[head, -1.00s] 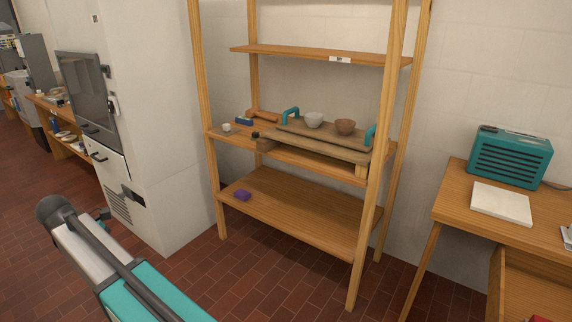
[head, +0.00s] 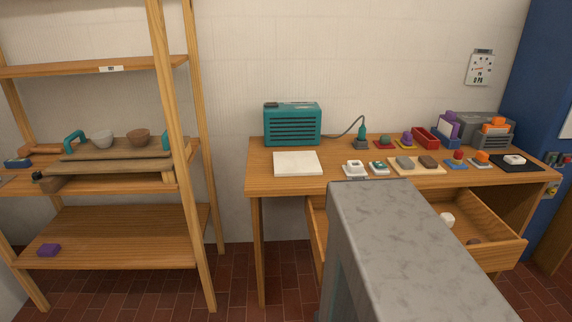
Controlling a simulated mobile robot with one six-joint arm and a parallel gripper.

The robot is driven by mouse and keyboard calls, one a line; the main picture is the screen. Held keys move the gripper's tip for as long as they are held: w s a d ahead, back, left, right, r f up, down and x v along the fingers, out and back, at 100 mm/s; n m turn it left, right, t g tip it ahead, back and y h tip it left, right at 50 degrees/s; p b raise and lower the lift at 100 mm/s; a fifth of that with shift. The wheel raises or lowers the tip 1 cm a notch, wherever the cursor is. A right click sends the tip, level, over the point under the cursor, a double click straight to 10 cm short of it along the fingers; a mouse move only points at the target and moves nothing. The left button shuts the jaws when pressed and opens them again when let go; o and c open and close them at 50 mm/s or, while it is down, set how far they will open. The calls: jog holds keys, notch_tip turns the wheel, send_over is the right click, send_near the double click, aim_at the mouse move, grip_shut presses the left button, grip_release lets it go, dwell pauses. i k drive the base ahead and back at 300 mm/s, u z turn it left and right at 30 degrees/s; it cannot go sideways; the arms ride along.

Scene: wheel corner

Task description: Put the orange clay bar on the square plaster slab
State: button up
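The square plaster slab (head: 297,163) is a flat white slab lying bare on the left part of the wooden desk, in front of a teal radio-like box. Two orange pieces show at the desk's right. One orange piece (head: 482,156) sits on a small pale tile near the front. Another orange piece (head: 496,124) stands in or at a grey holder (head: 484,130) at the back. I cannot tell which is the clay bar. My gripper is not in view. A large grey part close to the camera hides some of the desk front.
A teal box (head: 292,125) stands behind the slab. Several small coloured pieces on tiles fill the desk's middle and right. An open drawer (head: 500,245) juts out below, holding a white lump (head: 447,219). A wooden shelf (head: 120,245) stands left, with floor between it and the desk.

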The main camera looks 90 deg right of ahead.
aim_at(297, 164)
jog(key=u, duration=0.15)
jog(key=k, duration=0.95)
jog(key=z, duration=1.4)
jog(key=i, duration=1)
jog(key=z, duration=0.05)
